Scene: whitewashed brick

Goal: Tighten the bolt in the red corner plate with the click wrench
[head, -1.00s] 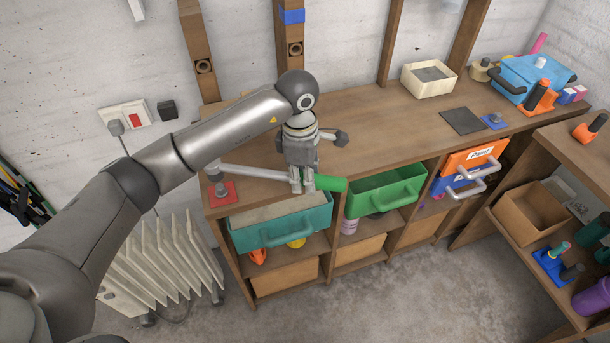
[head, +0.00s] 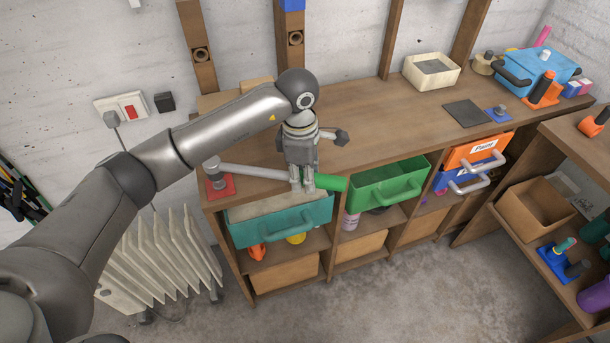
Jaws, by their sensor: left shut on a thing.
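The red corner plate (head: 226,189) lies at the left front corner of the wooden bench. The click wrench (head: 258,172) has a grey shaft and a green handle (head: 330,182). Its head (head: 212,168) sits over the plate, and the bolt under it is hidden. My left gripper (head: 303,186) points down and is shut on the wrench near the green handle, at the bench's front edge. My right gripper is not in view.
A white radiator (head: 160,265) stands at the left. A cream box (head: 431,70) and a dark mat (head: 465,113) lie on the bench to the right. The bench middle is clear.

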